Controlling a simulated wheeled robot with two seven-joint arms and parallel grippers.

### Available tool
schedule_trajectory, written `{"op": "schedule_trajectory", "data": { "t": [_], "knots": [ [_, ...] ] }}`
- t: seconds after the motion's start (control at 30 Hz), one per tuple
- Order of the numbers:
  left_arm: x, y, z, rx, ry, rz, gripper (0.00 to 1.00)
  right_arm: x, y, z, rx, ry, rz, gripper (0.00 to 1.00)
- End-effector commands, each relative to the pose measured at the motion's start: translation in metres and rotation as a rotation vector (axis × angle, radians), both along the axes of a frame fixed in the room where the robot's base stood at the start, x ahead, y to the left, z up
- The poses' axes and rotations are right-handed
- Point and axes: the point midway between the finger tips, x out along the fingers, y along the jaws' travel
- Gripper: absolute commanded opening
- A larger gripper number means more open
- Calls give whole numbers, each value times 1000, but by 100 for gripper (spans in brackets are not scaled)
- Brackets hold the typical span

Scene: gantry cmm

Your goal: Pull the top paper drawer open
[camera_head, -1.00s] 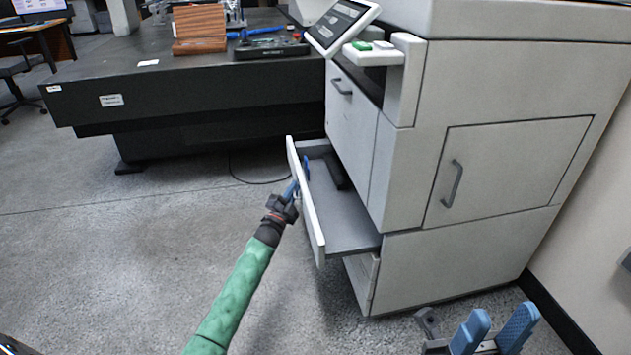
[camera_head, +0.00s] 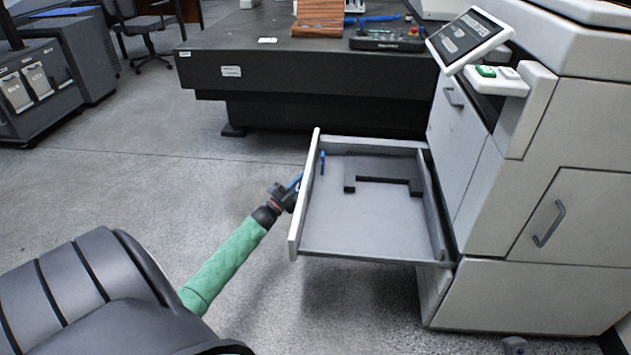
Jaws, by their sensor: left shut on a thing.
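The paper drawer (camera_head: 370,230) stands far out of the grey printer cabinet (camera_head: 500,225) at the right. It is a shallow grey tray, and a black bracket (camera_head: 384,181) lies inside it. My right gripper's fingers are out of view.
A tilted touch screen (camera_head: 468,38) tops the cabinet. A closed door with a handle (camera_head: 549,223) is at right. A dark heavy table (camera_head: 310,85) stands behind. A black ribbed, seat-like shape (camera_head: 85,290) fills the lower left. Floor left of the drawer is clear.

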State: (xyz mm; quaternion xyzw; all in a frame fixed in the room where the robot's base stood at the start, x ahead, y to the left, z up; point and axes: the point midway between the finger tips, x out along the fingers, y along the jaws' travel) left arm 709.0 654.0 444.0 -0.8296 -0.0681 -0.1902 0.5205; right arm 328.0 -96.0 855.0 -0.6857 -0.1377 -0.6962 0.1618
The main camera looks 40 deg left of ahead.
Motion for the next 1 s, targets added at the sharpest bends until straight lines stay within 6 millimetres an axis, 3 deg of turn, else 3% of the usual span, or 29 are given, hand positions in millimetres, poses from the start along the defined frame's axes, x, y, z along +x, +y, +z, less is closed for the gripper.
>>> {"op": "schedule_trajectory", "data": {
  "t": [0.2, 0.57, 0.6, 0.67, 1.0],
  "knots": [
    [-8, 11, -2, -2, 2, 0, 0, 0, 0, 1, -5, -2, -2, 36],
    [-9, 12, -2, -1, 1, 0, 0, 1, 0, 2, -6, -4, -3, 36],
    [-9, 12, -2, -1, 1, 0, 17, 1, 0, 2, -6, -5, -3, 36],
    [-9, 12, -2, -1, 1, 0, 29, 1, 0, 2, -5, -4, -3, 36],
    [-10, 12, -1, -1, 1, 0, 30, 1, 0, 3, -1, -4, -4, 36]
  ]
}}
